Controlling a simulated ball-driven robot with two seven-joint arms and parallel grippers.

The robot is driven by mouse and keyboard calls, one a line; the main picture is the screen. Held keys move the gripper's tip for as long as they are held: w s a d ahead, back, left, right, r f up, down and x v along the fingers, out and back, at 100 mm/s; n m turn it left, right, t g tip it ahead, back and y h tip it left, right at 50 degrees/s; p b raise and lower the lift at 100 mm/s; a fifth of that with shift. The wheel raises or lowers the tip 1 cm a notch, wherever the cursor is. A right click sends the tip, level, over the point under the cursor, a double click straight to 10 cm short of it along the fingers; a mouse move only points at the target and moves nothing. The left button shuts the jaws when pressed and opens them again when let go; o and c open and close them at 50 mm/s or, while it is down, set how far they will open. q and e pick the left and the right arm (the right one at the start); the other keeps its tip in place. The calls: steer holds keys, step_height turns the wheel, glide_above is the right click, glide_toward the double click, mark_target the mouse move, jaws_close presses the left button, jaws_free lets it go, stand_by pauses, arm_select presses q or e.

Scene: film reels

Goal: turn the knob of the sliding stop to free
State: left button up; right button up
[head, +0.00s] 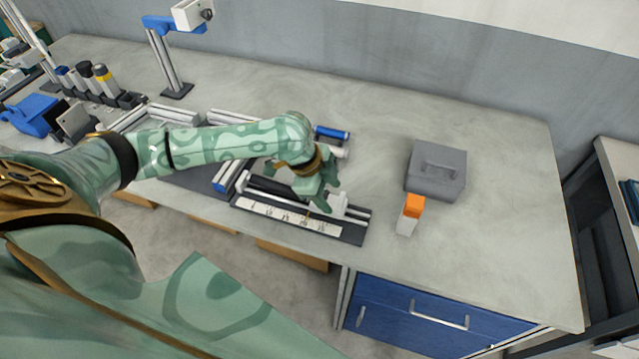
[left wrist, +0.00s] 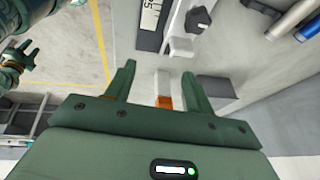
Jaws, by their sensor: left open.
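The sliding stop (head: 338,204) is a pale block at the right end of the ruled rail (head: 290,217) on the bench. In the left wrist view the stop (left wrist: 180,46) shows beyond my fingertips, with its black knob (left wrist: 198,20) on the right side. I cannot read the knob's setting. My left gripper (head: 331,188) is open and empty, just above and beside the stop. In the left wrist view its fingers (left wrist: 158,75) are apart, with the knob out ahead of them, not between them. My right gripper (left wrist: 22,58) shows small at the left edge, its opening unclear.
A white block with an orange top (head: 413,207) and a grey lidded box (head: 436,170) stand to the right. A blue roll (head: 332,133) lies behind my gripper. Blue drawers (head: 430,318) are below the front edge.

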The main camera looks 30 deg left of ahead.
arm_select(q)
steer(key=w+a+r+n+g, duration=0.1)
steer(key=a+r+n, duration=0.1)
steer(key=a+r, duration=0.8)
steer(key=b+x, duration=0.2)
steer(key=x, duration=1.5)
steer(key=shift+a, duration=0.2)
steer(key=c, duration=1)
steer(key=shift+o, duration=0.2)
